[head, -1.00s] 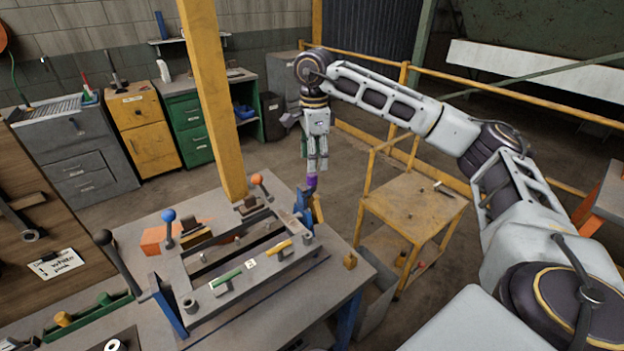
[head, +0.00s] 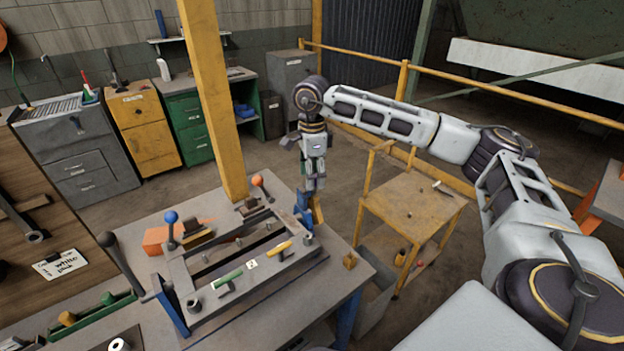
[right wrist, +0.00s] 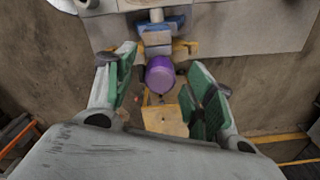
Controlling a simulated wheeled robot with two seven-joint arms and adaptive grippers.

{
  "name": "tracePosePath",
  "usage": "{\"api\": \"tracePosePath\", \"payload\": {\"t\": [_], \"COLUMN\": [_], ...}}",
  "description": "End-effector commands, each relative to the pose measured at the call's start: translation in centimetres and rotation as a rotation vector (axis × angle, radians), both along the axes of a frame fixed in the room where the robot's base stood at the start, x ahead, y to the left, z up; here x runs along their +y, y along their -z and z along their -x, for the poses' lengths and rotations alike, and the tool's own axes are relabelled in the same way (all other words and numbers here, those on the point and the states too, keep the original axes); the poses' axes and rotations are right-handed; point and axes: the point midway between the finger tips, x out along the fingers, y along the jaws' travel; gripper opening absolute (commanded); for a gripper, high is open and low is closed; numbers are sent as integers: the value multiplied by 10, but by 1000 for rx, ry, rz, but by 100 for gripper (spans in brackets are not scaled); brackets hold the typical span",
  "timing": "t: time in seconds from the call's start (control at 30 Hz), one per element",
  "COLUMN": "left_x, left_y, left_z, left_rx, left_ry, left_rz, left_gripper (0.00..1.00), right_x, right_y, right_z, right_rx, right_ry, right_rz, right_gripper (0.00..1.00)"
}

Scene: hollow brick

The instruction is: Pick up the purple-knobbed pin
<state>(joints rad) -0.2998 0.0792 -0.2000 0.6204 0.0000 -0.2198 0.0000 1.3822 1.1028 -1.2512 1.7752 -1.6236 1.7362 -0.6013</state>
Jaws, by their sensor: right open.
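The purple-knobbed pin shows in the right wrist view as a round purple knob (right wrist: 160,74), seen from above. My right gripper (right wrist: 162,62) is open, with one green-padded finger on each side of the knob. A gap shows between the knob and each pad, more clearly on the right. In the head view my right gripper (head: 314,187) points down at the far right corner of the bench fixture, and its fingers hide the knob. A blue and yellow bracket (head: 303,207) stands just below the fingertips. My left gripper is not in view.
The grey fixture frame (head: 215,297) carries a green-handled piece (head: 228,277) and a yellow one (head: 279,247). A yellow cart (head: 412,208) is right of the bench, beyond a floor gap.

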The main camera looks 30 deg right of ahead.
Motion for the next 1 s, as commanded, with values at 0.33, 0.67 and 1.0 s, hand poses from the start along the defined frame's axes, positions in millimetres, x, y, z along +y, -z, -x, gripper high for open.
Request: {"api": "tracePosePath", "payload": {"t": [0.33, 0.67, 1.0], "left_x": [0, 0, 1], "left_y": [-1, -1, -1], "left_z": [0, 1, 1], "left_rx": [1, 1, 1], "left_ry": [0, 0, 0], "left_rz": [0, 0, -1], "left_gripper": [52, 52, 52], "right_x": [0, 0, 0], "right_y": [6, 6, 6], "right_z": [0, 0, 0], "right_rx": [-1, -1, -1], "right_ry": [0, 0, 0], "right_rz": [-1, -1, -1], "right_gripper": [54, 41, 2]}}
